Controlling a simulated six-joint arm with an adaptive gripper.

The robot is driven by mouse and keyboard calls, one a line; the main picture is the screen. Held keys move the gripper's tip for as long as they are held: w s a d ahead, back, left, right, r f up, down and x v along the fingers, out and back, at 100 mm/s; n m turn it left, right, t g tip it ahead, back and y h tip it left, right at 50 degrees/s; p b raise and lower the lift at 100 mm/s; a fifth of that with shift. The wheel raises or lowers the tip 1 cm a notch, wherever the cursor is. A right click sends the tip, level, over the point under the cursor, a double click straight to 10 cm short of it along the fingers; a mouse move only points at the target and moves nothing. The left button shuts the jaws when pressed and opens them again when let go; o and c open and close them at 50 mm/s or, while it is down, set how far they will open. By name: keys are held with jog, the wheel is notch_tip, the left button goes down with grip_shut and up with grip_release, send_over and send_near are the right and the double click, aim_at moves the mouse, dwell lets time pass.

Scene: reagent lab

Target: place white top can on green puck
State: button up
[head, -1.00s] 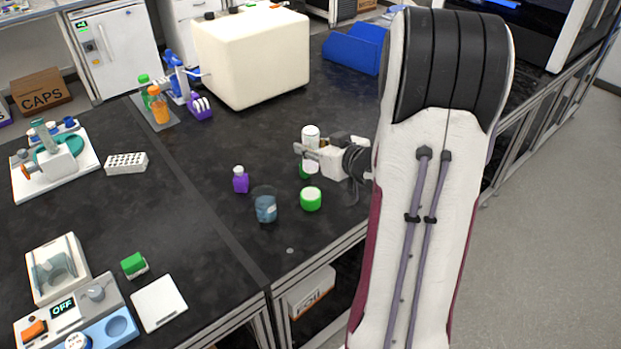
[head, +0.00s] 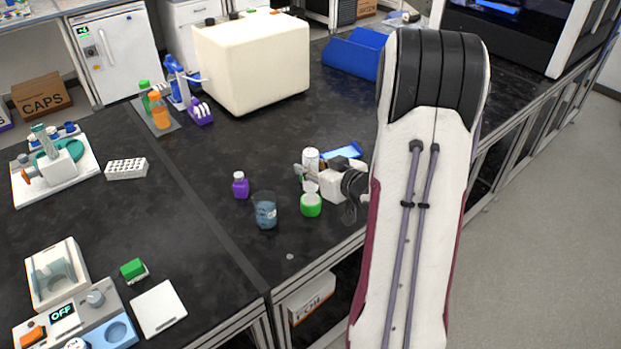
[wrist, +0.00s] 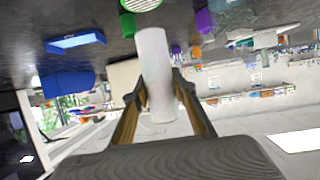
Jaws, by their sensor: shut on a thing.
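The white can (head: 311,161) is held upright by my gripper (head: 312,177), just behind the green puck in the head view. In the wrist view the can (wrist: 155,70) is between the two fingers of my gripper (wrist: 160,100). The green puck (head: 311,206), with a pale top, sits on the dark bench near its front edge. The fingers partly hide the can's lower part in the head view.
A beaker of blue liquid (head: 264,211) stands just left of the puck, with a purple bottle (head: 240,186) behind it. A small green object (wrist: 127,24) shows near the can in the wrist view. A blue flat item (head: 343,151) lies behind my gripper. Bench in front is mostly clear.

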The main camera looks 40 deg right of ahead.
aim_at(313, 191)
jog(key=shift+f, duration=1.95)
jog(key=shift+f, duration=0.1)
jog(key=o, duration=1.2)
jog(key=shift+s+r, duration=0.35)
jog(key=shift+s, duration=0.3)
jog(key=shift+v, duration=5.35)
jog(key=shift+w+a, duration=0.1)
jog(key=shift+w, duration=0.05)
